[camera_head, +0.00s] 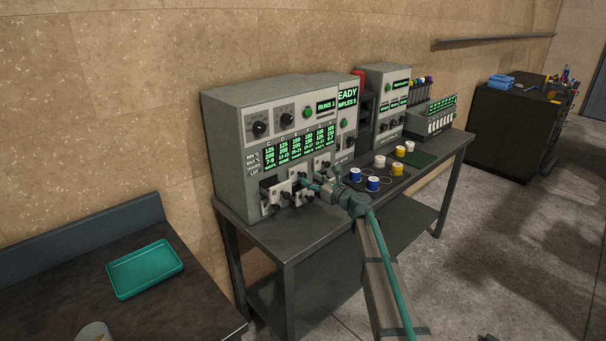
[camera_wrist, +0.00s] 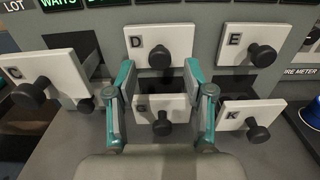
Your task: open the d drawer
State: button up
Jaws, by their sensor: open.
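The D drawer (camera_wrist: 146,37) has a white front marked D and a round black knob (camera_wrist: 158,58). It is at the top middle of the wrist view. My gripper (camera_wrist: 160,72) is open, with one teal-and-grey finger on each side of the lower part of this front and its knob. Nothing shows held, and I cannot tell whether a finger touches the front. In the head view my gripper (camera_head: 318,183) is at the cluster of white drawer fronts, where the letters are too small to read. A dark opening shows below the D front.
The C drawer (camera_wrist: 48,75) stands out at left with a dark gap beside it. Another lower drawer (camera_wrist: 180,106) sits between my fingers. Spools (camera_head: 372,183) stand on the bench right of my gripper.

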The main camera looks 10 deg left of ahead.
aim_at(305, 176)
jog(key=p+x, duration=0.1)
jog(key=x, duration=0.3)
jog(key=shift+w+a, duration=0.25)
jog(key=shift+a, duration=0.1)
grip_shut()
jog(key=shift+s+d, duration=0.1)
